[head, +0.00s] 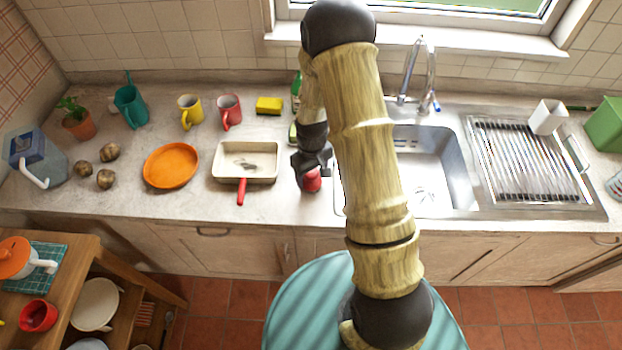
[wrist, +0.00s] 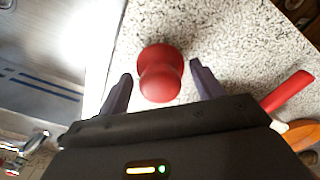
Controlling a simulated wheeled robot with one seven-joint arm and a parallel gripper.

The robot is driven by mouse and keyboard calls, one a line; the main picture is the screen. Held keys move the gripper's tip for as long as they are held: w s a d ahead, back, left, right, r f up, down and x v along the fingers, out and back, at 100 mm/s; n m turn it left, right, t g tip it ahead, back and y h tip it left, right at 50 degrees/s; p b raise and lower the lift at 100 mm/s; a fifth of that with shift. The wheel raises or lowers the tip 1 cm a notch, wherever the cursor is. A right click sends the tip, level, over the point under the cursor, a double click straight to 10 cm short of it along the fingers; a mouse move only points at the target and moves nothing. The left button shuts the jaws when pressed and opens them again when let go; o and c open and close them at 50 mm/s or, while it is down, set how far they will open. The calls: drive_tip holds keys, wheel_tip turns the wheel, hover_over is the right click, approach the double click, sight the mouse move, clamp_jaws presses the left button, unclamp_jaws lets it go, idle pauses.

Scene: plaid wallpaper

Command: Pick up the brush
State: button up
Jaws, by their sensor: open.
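A small red knob-shaped thing, which looks like the brush (wrist: 160,75), stands on the speckled counter near the sink. Its bristles are not visible. In the head view the red brush (head: 312,181) shows below my gripper (head: 309,164), partly hidden by it. In the wrist view my gripper (wrist: 161,72) is open, with one dark finger on each side of the brush. A gap shows between the brush and each finger, and nothing is held.
A pan (head: 247,174) with a red handle lies left of my gripper, and an orange plate (head: 171,165) beyond it. A green bottle (head: 296,92) and a yellow sponge (head: 269,105) stand behind. The sink (head: 452,170) is on the right.

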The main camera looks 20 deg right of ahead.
sight(312, 172)
drive_tip(key=c, duration=1.1)
drive_tip(key=shift+r, duration=0.1)
wheel_tip(312, 172, up, 10)
drive_tip(key=shift+f+b, duration=0.1)
drive_tip(key=shift+b, duration=1.15)
drive_tip(key=o, duration=0.4)
drive_tip(key=shift+w, duration=0.1)
drive_tip(key=shift+c, duration=1.4)
